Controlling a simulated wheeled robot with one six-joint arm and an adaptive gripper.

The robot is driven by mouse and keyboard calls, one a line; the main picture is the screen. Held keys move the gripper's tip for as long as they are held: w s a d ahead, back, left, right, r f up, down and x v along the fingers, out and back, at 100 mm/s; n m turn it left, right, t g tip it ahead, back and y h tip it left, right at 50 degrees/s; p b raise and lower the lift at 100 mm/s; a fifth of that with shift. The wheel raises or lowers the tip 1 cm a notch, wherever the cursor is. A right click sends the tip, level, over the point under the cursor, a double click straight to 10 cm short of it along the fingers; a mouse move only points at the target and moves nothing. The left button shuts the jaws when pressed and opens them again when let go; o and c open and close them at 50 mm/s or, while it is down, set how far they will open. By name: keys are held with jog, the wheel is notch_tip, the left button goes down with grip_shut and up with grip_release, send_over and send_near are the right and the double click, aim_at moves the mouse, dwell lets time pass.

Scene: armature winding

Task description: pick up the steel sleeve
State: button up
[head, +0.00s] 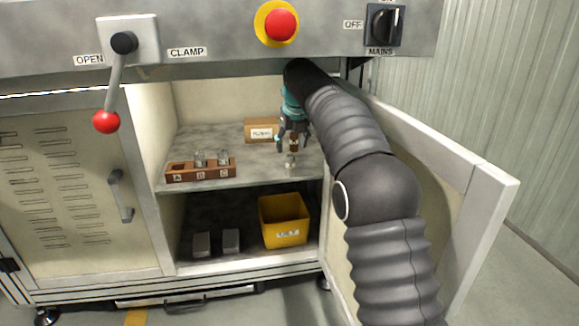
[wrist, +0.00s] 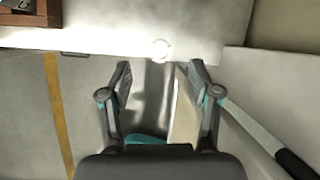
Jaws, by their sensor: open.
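The steel sleeve (head: 290,160) stands upright on the upper shelf of the open cabinet, near its front edge, apart from the rack. My gripper (head: 293,147) is inside the cabinet above the sleeve, pointing down. In the wrist view my gripper (wrist: 160,68) has its two fingers wide apart with nothing held between them. The exact height gap to the sleeve is hard to judge.
A wooden rack (head: 200,173) marked A, B, C stands left on the shelf, with metal pieces in B and C. A cardboard box (head: 261,130) stands behind. The open door (head: 455,165) is right of my arm. A yellow bin (head: 284,222) and grey blocks (head: 231,241) sit below.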

aim_at(290, 155)
jog(key=x, duration=0.6)
jog(key=shift+f, duration=0.1)
grip_shut()
